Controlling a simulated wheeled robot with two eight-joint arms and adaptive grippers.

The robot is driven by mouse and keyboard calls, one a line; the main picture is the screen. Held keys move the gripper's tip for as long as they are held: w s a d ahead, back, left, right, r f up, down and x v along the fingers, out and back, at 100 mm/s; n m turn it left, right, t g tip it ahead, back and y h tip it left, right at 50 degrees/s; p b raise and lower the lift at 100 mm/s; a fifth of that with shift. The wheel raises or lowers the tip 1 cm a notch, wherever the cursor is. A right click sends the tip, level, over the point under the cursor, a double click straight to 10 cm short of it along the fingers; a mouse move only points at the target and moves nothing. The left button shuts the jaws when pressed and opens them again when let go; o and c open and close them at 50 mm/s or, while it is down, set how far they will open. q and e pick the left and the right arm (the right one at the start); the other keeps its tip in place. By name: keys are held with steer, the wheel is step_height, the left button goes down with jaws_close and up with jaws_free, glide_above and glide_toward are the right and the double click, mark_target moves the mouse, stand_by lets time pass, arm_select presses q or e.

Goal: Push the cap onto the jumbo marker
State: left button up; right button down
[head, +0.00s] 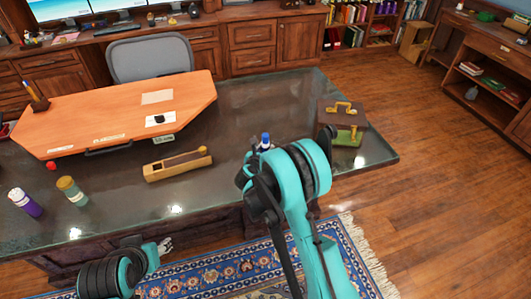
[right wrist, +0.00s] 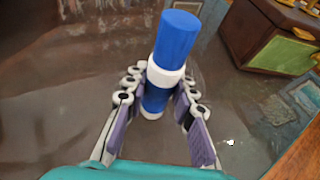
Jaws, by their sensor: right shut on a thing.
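The jumbo marker (right wrist: 156,98) stands upright in the right wrist view. It has a blue lower body and a white collar, with a blue cap-like piece (right wrist: 176,36) on top. I cannot tell whether that piece is pressed fully down. My right gripper (right wrist: 160,84) is shut on the marker, one finger on each side near the collar. In the head view the blue top (head: 265,140) shows above the glossy dark desk, and my right arm hides most of the marker and gripper. My left gripper (head: 165,246) is low at the desk's front edge, too small to read.
A brown case (head: 334,115) stands right of the marker. The dark desk (head: 235,100) is clear behind the marker.

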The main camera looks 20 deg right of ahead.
steer(key=shift+f, duration=0.45)
steer(key=shift+f, duration=0.2)
steer(key=c, duration=1.3)
jaws_free()
steer(key=shift+o, duration=0.2)
steer(key=shift+r, duration=0.2)
steer(key=p+v, duration=0.3)
steer(key=v, duration=0.9)
